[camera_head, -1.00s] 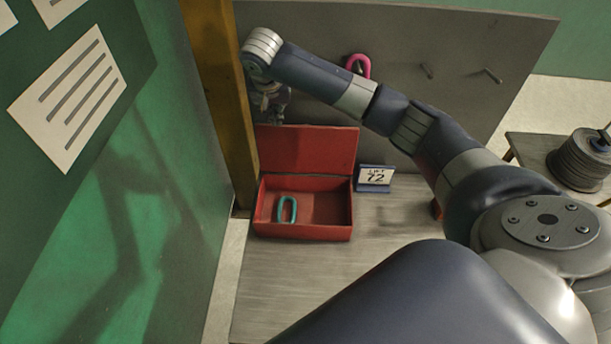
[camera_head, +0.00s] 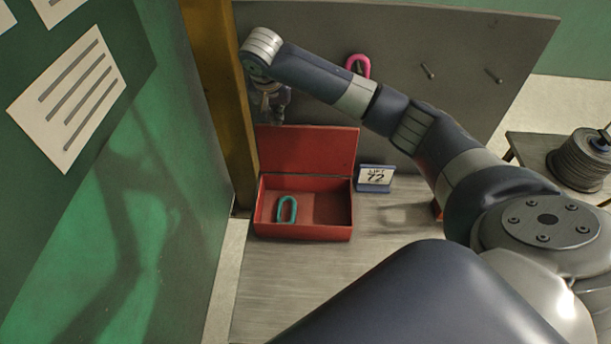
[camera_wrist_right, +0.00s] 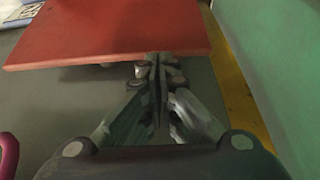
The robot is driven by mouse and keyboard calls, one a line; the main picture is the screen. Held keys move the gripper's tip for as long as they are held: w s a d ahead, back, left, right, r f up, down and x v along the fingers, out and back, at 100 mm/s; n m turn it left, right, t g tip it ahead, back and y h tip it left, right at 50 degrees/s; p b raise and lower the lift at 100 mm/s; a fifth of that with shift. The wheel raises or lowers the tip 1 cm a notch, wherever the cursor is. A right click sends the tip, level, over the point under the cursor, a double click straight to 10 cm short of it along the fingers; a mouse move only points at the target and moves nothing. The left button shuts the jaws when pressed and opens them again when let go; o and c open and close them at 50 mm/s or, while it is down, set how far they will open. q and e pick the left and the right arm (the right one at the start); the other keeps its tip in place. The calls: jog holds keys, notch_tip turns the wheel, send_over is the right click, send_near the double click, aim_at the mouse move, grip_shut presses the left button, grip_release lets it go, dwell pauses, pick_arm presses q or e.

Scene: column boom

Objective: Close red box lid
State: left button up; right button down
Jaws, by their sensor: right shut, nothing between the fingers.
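The red box (camera_head: 305,232) stands on the workbench with its lid (camera_head: 308,150) raised at the back. A teal shackle-like ring (camera_head: 286,209) lies inside it. My right gripper (camera_head: 272,112) is behind the raised lid, partly hidden by its own wrist. In the right wrist view the gripper (camera_wrist_right: 158,62) is shut and empty, with its fingertips at the edge of the red lid (camera_wrist_right: 110,28). I cannot tell whether they touch it. My left gripper is not in view.
A pink shackle (camera_head: 358,64) hangs on the grey back panel (camera_head: 440,40). A yellow post (camera_head: 222,100) rises close to the left of my right gripper. The bench front (camera_head: 290,275) is clear.

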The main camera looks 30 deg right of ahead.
jog(key=shift+f, duration=0.7)
jog(key=shift+s+a, duration=0.15)
jog(key=shift+s, duration=0.05)
jog(key=s+a+f, duration=0.1)
jog(key=s+a, duration=0.3)
jog(key=s, duration=0.1)
jog(key=shift+s+p, duration=0.3)
dwell(1.8)
jog(key=shift+a+f, duration=0.1)
dwell(0.3)
jog(key=shift+r, duration=3)
